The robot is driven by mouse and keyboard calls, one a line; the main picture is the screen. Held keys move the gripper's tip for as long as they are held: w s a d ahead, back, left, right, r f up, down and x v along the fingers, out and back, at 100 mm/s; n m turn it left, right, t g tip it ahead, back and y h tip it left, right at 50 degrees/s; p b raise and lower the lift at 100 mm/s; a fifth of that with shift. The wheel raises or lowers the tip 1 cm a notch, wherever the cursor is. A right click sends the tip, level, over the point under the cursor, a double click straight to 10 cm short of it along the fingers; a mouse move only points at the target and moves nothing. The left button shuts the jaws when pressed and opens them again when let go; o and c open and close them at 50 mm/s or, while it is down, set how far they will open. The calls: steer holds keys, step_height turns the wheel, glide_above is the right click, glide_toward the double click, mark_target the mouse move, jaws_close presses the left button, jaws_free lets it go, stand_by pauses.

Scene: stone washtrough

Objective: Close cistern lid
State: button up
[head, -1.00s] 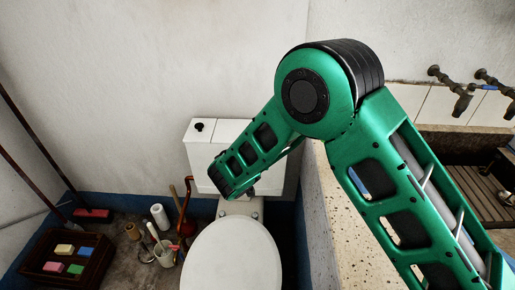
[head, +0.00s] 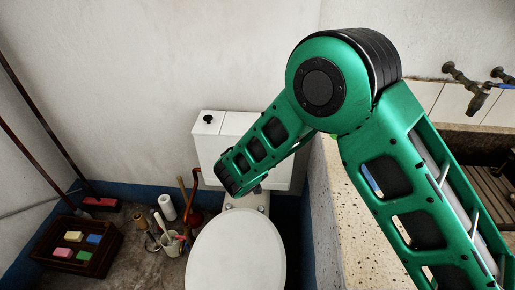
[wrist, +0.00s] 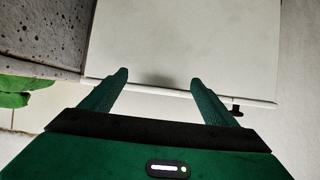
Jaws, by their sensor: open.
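The white cistern (head: 205,145) stands against the back wall behind the toilet bowl. Its top (head: 236,122) shows a seam, with a black knob (head: 208,119) on the left part; I cannot tell for sure how far the lid is open. In the wrist view a broad white cistern panel (wrist: 185,40) ends in a pale edge, with the dark knob (wrist: 237,111) beyond it at right. My gripper (wrist: 158,77) is open and empty, its two green fingertips over that edge. I cannot tell whether they touch.
The closed toilet seat (head: 236,252) is in front of the cistern. A speckled stone ledge (head: 335,215) stands close on the right; a green item (wrist: 25,90) shows beside it. A brush pot (head: 172,243) and a crate of coloured blocks (head: 55,262) are at floor left.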

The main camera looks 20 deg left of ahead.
steer(key=v, duration=0.9)
steer(key=w+d+r+m+g+h, duration=0.1)
steer(key=w+d+r+h, duration=0.2)
steer(key=d, duration=0.6)
steer(key=w+d+r+m+g, duration=0.1)
steer(key=w+d+r, duration=0.3)
steer(key=d, duration=0.5)
steer(key=s+d+r+m+g+h, duration=0.1)
steer(key=d+r, duration=0.1)
steer(key=d, duration=0.7)
steer(key=s+d+r+g, duration=0.1)
steer(key=d+r+g, duration=0.1)
steer(key=d, duration=0.6)
steer(key=s+d+r+g, duration=0.2)
steer(key=s+d+r, duration=0.2)
steer(key=s+d, duration=0.8)
steer(key=s+d+m+g, duration=0.2)
steer(key=s+d+m, duration=0.1)
steer(key=s+d, duration=0.4)
steer(key=s+d+m+g+y, duration=0.1)
steer(key=s+d+m+g, duration=0.2)
steer(key=s+d, duration=0.5)
steer(key=s, duration=0.6)
steer(key=shift+s+f, duration=0.15)
steer(key=shift+f, duration=0.1)
